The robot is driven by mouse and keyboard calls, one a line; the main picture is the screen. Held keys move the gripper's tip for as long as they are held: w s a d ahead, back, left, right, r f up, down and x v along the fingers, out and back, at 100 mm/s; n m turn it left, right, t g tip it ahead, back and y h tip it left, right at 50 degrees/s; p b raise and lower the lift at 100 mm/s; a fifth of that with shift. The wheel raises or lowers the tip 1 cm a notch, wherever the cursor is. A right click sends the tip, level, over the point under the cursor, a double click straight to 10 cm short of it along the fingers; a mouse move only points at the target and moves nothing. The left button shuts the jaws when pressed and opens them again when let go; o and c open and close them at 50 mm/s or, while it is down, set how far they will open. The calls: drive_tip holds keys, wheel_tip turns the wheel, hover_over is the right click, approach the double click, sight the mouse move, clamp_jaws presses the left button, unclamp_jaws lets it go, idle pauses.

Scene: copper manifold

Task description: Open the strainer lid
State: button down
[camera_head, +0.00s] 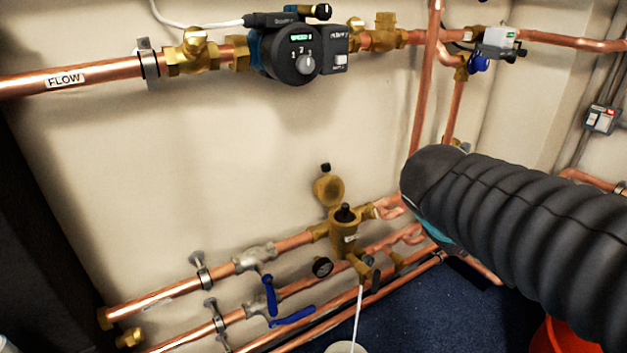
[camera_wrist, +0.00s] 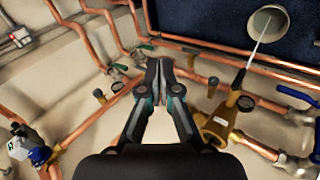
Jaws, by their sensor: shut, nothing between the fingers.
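The brass strainer (camera_head: 344,238) sits on the lower pipe run in the head view. Its round lid (camera_head: 328,189) stands raised, tilted up behind the body toward the wall, with a black knob at its top. A black knob-like part shows at the body's top opening. In the wrist view the labelled brass strainer body (camera_wrist: 216,124) lies right of my gripper (camera_wrist: 160,68); the lid cannot be made out there. My gripper is shut and empty, its fingertips apart from the strainer. In the head view my black-sleeved arm hides the fingers.
A gauge (camera_head: 322,267) and blue-handled valves (camera_head: 270,294) flank the strainer. A thin white hose (camera_head: 357,318) runs down to a bucket (camera_wrist: 268,23). Copper pipes cross below and right. A pump (camera_head: 291,55) hangs on the upper pipe. An orange bucket (camera_head: 562,338) stands at lower right.

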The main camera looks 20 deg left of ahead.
drive_tip(key=w+a+n+t+b, duration=0.2)
drive_tip(key=w+a+n, duration=0.15)
drive_tip(key=a, duration=0.35)
drive_tip(key=w+a+n+t+b, duration=0.15)
drive_tip(key=w+a, duration=0.25)
drive_tip(key=a, duration=0.4)
drive_tip(key=n+t+y+b, duration=0.1)
drive_tip(key=n+t+b, duration=0.1)
drive_tip(key=n+t, duration=0.4)
approach(313, 183)
wheel_tip(313, 183, up, 4)
drive_tip(key=shift+m+g, duration=0.25)
drive_tip(key=shift+m, duration=0.05)
drive_tip(key=x, duration=1)
drive_tip(key=shift+r, duration=0.3)
